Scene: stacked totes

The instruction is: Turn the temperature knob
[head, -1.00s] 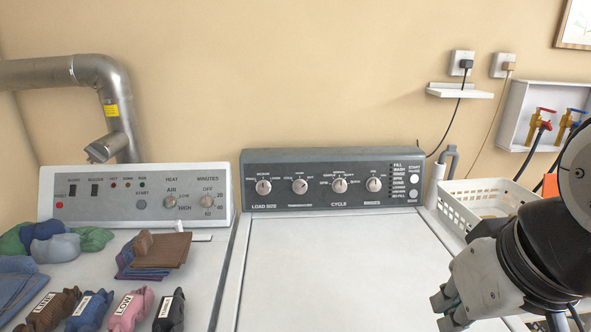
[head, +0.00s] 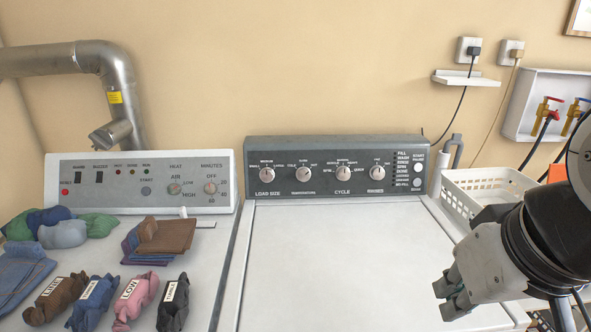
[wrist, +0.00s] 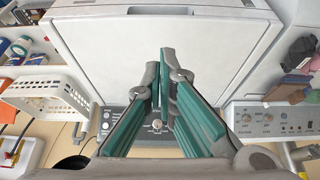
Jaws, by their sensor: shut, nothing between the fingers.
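The temperature knob (head: 303,174) is the second round silver knob from the left on the grey washer panel (head: 395,142). The load size knob (head: 267,175) is on its left and the cycle knob (head: 343,174) on its right. My gripper (head: 450,295) is at the lower right in the head view, over the right side of the washer lid and well apart from the knobs. In the wrist view its green fingers (wrist: 162,75) come together at the tips, shut and empty. The panel shows upside down there, partly hidden behind the fingers; one knob (wrist: 157,125) shows between them.
The white washer lid (head: 330,250) is bare. A white basket (head: 490,190) stands right of the panel. The dryer panel (head: 140,183) is at left, with folded cloths (head: 160,236) and labelled bundles (head: 131,300) in front. Hoses and a power cord hang at right.

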